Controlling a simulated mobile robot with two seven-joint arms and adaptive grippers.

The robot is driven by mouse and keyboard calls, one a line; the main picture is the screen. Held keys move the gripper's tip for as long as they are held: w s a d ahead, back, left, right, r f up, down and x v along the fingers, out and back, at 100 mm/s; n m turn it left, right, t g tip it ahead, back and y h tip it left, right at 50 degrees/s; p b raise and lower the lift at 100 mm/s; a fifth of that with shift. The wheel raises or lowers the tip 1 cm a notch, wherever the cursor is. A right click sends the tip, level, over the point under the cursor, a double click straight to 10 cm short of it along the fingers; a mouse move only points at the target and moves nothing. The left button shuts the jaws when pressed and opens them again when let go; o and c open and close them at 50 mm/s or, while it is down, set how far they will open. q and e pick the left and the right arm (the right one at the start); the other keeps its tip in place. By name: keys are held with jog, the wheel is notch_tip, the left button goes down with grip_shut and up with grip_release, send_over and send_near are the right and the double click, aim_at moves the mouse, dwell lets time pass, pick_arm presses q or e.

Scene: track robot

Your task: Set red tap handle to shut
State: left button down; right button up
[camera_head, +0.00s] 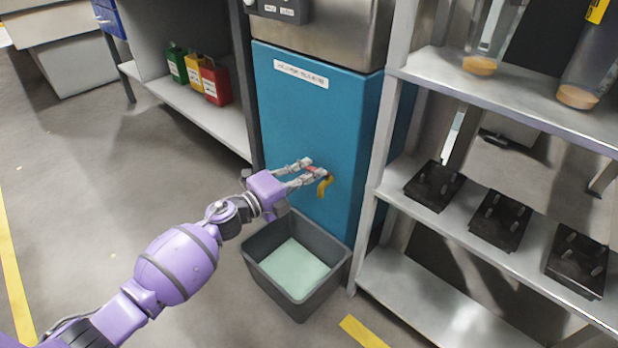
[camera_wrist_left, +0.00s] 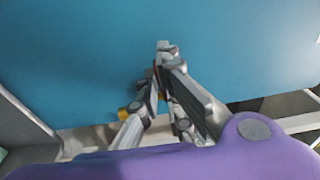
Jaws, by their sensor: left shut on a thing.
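A blue cabinet (camera_head: 312,120) has a small tap low on its front. The tap's yellow spout (camera_head: 325,186) points down, over the side of a grey bin. The red tap handle (camera_head: 311,169) is mostly hidden between the fingers of my left gripper (camera_head: 313,168), which is shut on it. In the left wrist view, the fingers (camera_wrist_left: 165,70) are close together against the blue front. Only a sliver of red and bits of yellow show there, so the handle's angle cannot be told. My right gripper is not in view.
The grey bin (camera_head: 332,272) with pale green contents stands on the floor below the tap. A metal shelf rack (camera_head: 420,68) with black trays (camera_head: 434,186) stands close on the right. Green, yellow and red containers (camera_head: 215,84) stand on a left shelf. The left floor is clear.

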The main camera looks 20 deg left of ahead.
pick_arm(q)
jog(key=shift+w+a+r+m+g+h, duration=0.1)
jog(key=shift+w+m+g+h, duration=0.25)
jog(key=shift+h, duration=0.2)
jog(key=shift+w+m+g+h, duration=0.1)
jog(key=shift+m+g+h, duration=0.15)
jog(key=shift+m+h, duration=0.25)
jog(key=shift+h, duration=0.25)
jog(key=c, duration=2.2)
grip_release()
jog(key=v, duration=1.2)
jog(key=shift+w+r, duration=0.1)
